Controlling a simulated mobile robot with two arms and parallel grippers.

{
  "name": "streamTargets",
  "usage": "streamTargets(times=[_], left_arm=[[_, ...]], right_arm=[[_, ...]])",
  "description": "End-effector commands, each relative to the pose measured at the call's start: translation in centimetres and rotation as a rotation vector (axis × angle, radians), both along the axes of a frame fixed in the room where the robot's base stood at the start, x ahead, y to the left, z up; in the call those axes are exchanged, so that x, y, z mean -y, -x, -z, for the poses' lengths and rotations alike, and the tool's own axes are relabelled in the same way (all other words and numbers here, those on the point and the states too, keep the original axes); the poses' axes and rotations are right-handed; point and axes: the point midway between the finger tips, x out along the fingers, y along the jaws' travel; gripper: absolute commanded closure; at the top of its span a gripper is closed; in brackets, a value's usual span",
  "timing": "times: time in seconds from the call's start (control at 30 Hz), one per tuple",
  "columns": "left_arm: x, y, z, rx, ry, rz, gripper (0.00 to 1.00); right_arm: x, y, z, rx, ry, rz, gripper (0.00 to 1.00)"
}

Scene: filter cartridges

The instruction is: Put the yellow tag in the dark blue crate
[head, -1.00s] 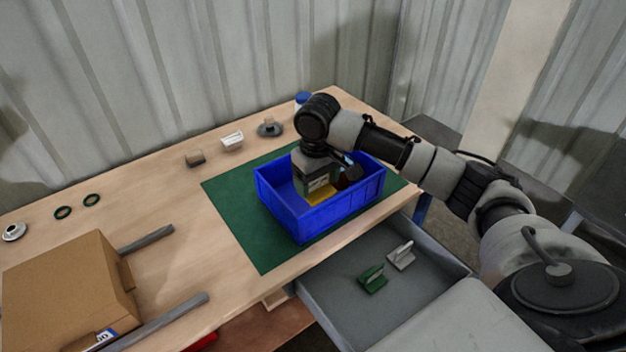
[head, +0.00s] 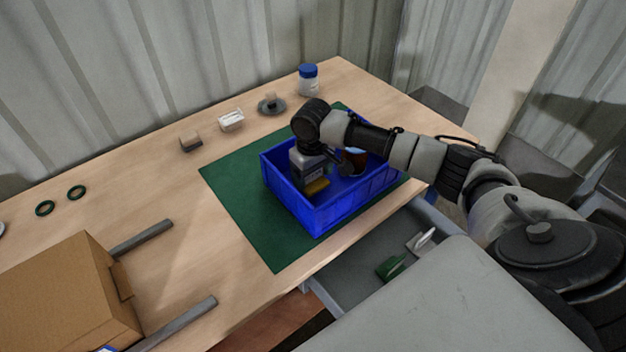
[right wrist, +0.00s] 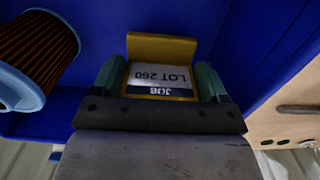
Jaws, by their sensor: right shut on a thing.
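The dark blue crate (head: 345,212) stands on the green mat near the table's front edge. My right gripper (head: 315,181) reaches down inside the crate and is shut on the yellow tag (head: 318,187). In the right wrist view the tag (right wrist: 162,47) sits between the two fingers (right wrist: 160,84), its white label reading "LOT 260" upside down. Blue crate walls surround it there. I cannot tell whether the tag touches the crate floor. My left gripper is not in view.
A filter cartridge (right wrist: 38,58) with a pale blue rim is in the crate beside the gripper. A blue-lidded jar (head: 308,82) and small parts stand at the back. A cardboard box (head: 60,295) is at left. An open drawer (head: 365,243) holds a green clip (head: 390,267).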

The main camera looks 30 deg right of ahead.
Motion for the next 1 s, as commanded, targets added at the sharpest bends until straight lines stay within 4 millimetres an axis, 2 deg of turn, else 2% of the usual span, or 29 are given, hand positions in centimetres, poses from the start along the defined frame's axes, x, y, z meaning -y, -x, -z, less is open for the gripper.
streamTargets(times=[0.1,0.2,0.53,0.57,0.7,0.73,1.0], left_arm=[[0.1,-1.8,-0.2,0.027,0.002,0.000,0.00],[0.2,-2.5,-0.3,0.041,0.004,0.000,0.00],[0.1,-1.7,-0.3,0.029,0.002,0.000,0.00],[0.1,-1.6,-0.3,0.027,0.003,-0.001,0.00],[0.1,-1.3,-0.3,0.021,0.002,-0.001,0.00],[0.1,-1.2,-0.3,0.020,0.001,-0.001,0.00],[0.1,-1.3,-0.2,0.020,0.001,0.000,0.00]], right_arm=[[0.0,0.1,1.9,-0.005,-0.001,0.000,0.51],[0.0,0.1,2.8,-0.002,0.000,0.001,0.51],[0.0,0.1,3.1,-0.002,0.000,0.000,0.51],[0.0,0.0,3.2,-0.001,0.001,0.000,0.24],[0.0,0.0,3.2,-0.001,0.001,0.000,0.03],[0.0,0.0,3.2,-0.001,0.001,0.000,0.00],[0.0,0.0,3.0,-0.001,0.001,0.000,0.00]])
